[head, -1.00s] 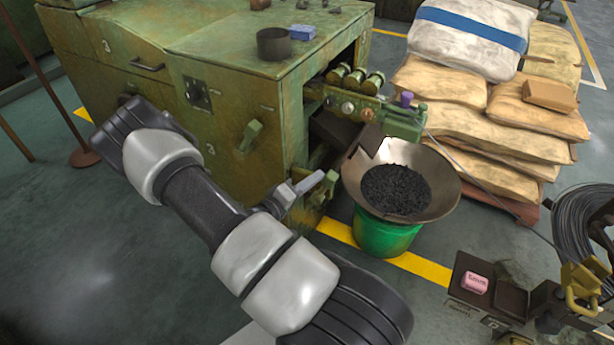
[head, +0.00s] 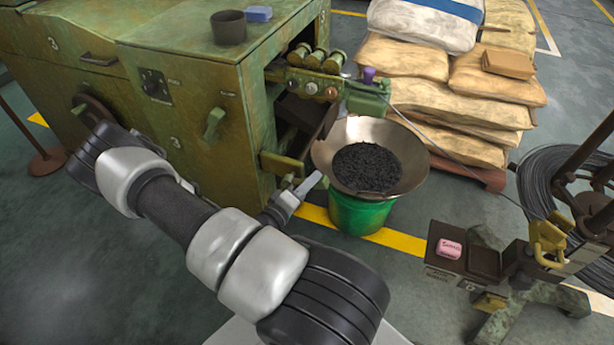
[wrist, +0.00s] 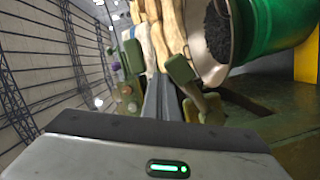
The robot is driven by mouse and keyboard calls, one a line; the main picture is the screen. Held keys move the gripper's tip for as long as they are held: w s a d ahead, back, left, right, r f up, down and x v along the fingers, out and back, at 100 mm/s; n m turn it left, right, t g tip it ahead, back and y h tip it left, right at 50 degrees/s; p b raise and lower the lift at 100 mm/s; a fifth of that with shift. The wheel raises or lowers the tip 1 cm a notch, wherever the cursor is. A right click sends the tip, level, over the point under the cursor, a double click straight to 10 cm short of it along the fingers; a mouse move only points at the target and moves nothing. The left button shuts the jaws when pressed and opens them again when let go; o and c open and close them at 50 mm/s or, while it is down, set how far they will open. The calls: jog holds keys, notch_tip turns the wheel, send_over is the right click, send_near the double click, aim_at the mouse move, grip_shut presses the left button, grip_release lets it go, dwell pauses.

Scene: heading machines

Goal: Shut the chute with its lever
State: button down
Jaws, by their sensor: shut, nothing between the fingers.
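The dark chute (head: 297,113) slopes out of the green machine's open side towards a wide metal pan (head: 405,178) heaped with black pieces. A green bar (head: 283,163), possibly the lever, sits low beside the chute. My gripper (head: 312,182) is shut and empty, its tips just below and right of this bar in the head view. In the wrist view my shut fingers (wrist: 162,100) point at a green block (wrist: 180,69), close beyond the tips. I cannot tell whether they touch. The chute is not clear in the wrist view.
The pan rests on a green bucket (head: 358,214), close right of my gripper. The green machine (head: 185,60) stands behind my arm. Stacked sacks (head: 445,105) fill the back right. A wire coil stand (head: 545,245) is at the right.

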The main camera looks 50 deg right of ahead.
jog(key=shift+s+d+f, duration=0.1)
jog(key=shift+s+f, duration=0.2)
jog(key=shift+f, duration=0.05)
jog(key=shift+s+f, duration=0.15)
dwell(0.3)
